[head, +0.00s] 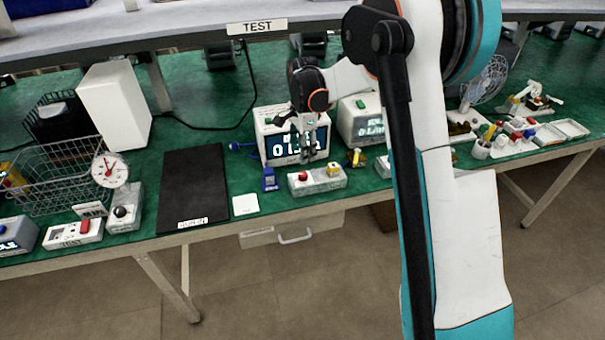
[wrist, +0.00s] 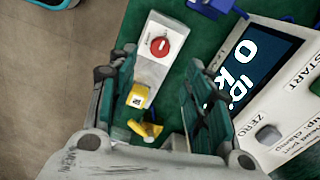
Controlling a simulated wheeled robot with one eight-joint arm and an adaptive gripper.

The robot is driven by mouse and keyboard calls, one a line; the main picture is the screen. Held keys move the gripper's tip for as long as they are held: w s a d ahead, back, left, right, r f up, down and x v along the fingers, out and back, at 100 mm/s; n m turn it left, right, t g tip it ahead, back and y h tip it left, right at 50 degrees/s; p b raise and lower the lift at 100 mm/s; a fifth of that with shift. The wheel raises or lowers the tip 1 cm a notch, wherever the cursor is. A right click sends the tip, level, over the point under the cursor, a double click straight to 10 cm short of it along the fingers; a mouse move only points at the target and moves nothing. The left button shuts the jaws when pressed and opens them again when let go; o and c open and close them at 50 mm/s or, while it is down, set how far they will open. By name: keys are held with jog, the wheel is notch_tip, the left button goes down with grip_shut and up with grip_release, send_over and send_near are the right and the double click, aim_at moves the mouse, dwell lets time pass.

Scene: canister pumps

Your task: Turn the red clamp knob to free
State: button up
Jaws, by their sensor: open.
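The red clamp knob (wrist: 160,47) is a round dial with a pale pointer bar, on top of a pale grey block (wrist: 152,68). In the head view the knob (head: 303,176) sits at the left end of that block (head: 312,187), near the bench's front edge. A yellow clamp piece (wrist: 138,95) with a small dark-and-white label is at the block's other end. My gripper (head: 306,155) points down above and behind the block, in front of a display unit. In the wrist view my gripper (wrist: 161,62) is open and empty, its fingers apart and not touching the knob.
The display unit (head: 262,122) stands close behind; it also shows at the right of the wrist view (wrist: 285,85). A blue item (head: 269,180) is left of the block, a yellow item (head: 355,158) right. A black mat (head: 194,185) lies farther left. A shelf (head: 185,28) overhangs the back.

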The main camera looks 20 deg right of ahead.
aim_at(303, 174)
notch_tip(303, 174, down, 10)
jog(key=b, duration=0.2)
jog(key=shift+r+b, duration=0.2)
jog(key=shift+b, duration=0.15)
jog(key=c, duration=1.1)
